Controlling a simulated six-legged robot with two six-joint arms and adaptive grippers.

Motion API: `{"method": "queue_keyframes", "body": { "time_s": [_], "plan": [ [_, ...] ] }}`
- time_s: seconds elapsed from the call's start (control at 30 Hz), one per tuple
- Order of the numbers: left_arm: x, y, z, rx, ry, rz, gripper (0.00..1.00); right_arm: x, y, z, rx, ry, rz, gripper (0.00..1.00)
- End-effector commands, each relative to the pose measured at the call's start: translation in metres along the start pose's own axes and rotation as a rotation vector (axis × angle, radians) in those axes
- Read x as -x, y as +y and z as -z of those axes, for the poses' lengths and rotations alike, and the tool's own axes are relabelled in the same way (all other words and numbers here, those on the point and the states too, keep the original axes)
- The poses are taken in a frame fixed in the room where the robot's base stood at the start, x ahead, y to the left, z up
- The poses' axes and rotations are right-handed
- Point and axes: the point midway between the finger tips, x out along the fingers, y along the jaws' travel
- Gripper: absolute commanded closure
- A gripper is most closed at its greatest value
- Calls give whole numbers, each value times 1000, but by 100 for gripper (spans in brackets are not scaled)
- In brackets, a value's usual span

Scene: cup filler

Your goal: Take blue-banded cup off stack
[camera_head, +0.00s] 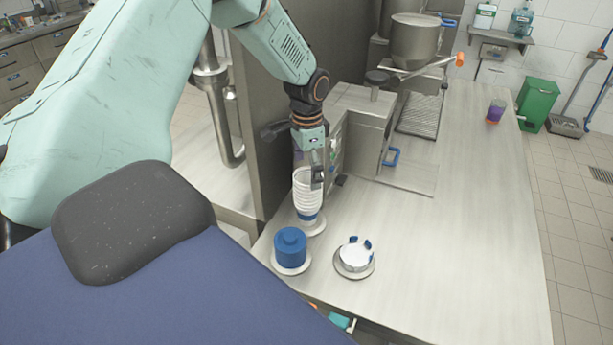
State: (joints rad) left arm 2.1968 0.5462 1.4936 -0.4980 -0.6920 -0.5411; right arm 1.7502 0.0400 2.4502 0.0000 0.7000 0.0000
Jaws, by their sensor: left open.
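A stack of white ribbed cups (307,196) stands near the left edge of the steel counter. Blue shows at its lower end, above a pale round base (316,228). My left gripper (317,178) comes down from above and is open at the top of the stack. One dark finger shows in front of the upper cups; the other finger is mostly hidden. I cannot tell whether the fingers touch the cups. My right gripper is out of view.
The steel filling machine (355,135) stands behind.

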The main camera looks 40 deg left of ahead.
Motion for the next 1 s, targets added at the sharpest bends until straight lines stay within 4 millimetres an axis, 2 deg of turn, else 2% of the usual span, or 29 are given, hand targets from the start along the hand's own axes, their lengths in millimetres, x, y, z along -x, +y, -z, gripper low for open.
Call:
{"method": "queue_keyframes", "body": {
  "time_s": [0.03, 0.47, 0.83, 1.0],
  "plan": [
    [0, 0, 0, 0, 0, 0, 6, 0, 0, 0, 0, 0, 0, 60],
    [0, -1, 1, 1, 0, 0, 41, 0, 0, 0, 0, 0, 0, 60],
    [2, -4, 0, 1, 1, 0, 42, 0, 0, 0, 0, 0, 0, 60],
    [25, -4, 1, 1, 5, 1, 42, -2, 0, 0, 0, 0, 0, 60]
  ]
}}
